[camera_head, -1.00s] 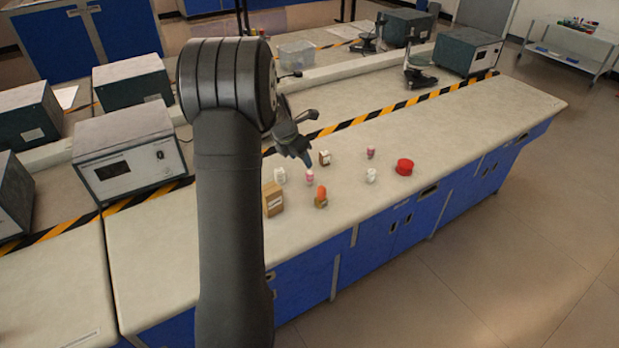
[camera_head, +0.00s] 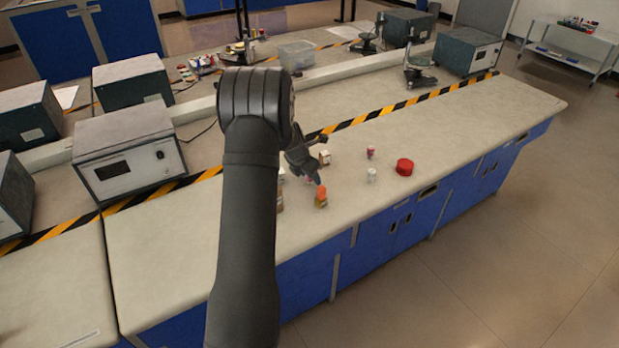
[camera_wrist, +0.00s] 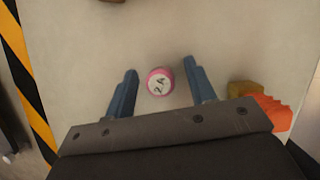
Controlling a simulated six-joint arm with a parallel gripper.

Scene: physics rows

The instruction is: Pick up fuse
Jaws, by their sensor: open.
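The fuse (camera_wrist: 160,82) is a small round piece with a pink rim and a white top face marked "2A". In the wrist view it lies between the two blue fingers of my gripper (camera_wrist: 160,68), with a clear gap on each side. My gripper is open and holds nothing. In the head view my gripper (camera_head: 318,178) is low over the bench among the small items, and it mostly hides the fuse.
An orange-topped jar (camera_head: 321,197) stands close by; an orange thing (camera_wrist: 270,108) shows beside the right finger. A small brown-and-white box (camera_head: 325,157), a white bottle (camera_head: 371,175) and a red round item (camera_head: 404,167) stand rightward. The bench (camera_head: 460,130) is clear farther right.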

